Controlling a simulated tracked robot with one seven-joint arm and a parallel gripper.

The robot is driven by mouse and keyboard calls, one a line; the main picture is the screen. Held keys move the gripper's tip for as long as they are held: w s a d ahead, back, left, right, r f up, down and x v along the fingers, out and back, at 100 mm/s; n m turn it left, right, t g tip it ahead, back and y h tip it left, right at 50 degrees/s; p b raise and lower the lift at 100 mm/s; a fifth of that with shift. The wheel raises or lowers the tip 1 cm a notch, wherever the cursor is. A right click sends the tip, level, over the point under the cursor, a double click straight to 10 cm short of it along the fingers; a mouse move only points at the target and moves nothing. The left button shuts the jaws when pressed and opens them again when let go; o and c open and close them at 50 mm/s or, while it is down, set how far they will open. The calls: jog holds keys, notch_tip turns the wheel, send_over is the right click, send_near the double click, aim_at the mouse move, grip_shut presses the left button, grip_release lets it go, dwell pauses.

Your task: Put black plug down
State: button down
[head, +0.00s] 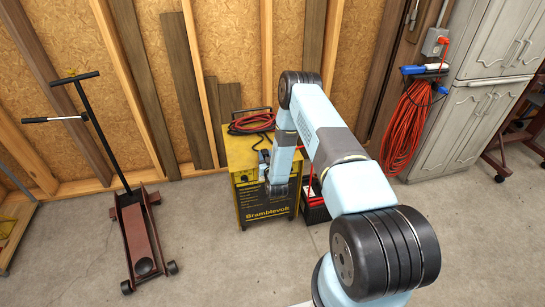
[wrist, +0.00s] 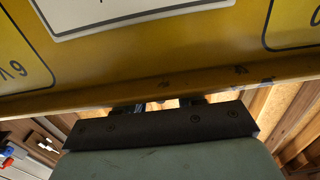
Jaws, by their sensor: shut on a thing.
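My gripper (wrist: 160,105) shows in the wrist view as a dark bar with two short fingers, close to the machine's yellow panel (wrist: 180,55). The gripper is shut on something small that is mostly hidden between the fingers. The black plug cannot be made out clearly in either view; the arm and gripper bar cover that spot.
A red cable (head: 251,122) lies coiled on the machine. A dark crate (head: 316,210) stands at its right. A red floor jack (head: 136,232) stands at left. An orange cord (head: 405,125) hangs beside a grey cabinet (head: 475,105). The concrete floor in front is clear.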

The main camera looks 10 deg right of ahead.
jog(key=shift+f, duration=0.4)
jog(key=shift+s+f, duration=0.15)
jog(key=shift+f, duration=0.2)
